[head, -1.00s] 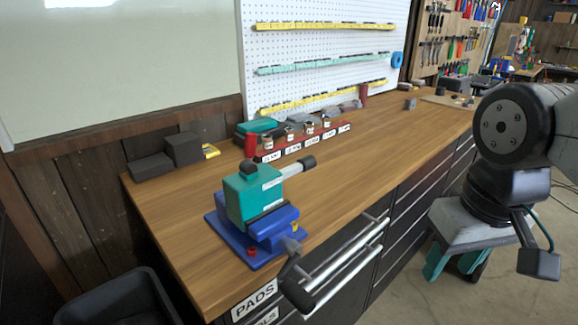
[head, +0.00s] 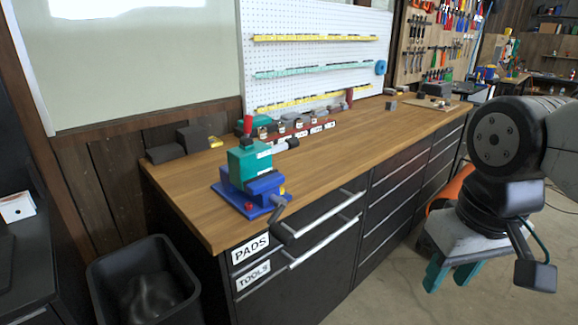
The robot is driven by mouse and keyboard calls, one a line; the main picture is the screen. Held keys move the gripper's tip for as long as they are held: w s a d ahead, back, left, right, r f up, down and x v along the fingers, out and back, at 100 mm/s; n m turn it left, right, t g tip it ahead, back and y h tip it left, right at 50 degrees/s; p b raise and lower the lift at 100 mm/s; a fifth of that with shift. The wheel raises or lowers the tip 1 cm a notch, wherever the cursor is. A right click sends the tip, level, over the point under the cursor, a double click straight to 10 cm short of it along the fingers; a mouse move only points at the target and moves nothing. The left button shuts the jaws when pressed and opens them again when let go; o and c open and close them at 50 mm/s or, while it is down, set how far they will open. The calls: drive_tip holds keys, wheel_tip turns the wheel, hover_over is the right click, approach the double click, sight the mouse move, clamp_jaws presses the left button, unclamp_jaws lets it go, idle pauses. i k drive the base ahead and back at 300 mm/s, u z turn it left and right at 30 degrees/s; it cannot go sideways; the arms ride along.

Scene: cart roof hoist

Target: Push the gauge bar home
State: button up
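A blue vise (head: 258,199) with a teal block (head: 246,163) on top stands at the near left end of the wooden workbench.
The workbench (head: 330,165) has clear top surface right of the vise. A red rack of labelled parts (head: 300,136) stands behind. Drawer handles (head: 325,232) and the vise's crank (head: 281,226) jut from the front. A black bin (head: 150,285) stands at the left; an orange thing (head: 452,188) is behind my arm.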

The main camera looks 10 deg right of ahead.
sight(291, 143)
drive_tip(key=u, duration=0.1)
drive_tip(key=k, duration=0.4)
drive_tip(key=z, duration=1.1)
drive_tip(key=i, duration=1.4)
drive_tip(key=u, duration=0.7)
drive_tip(key=i, duration=0.55)
drive_tip(key=u, duration=0.35)
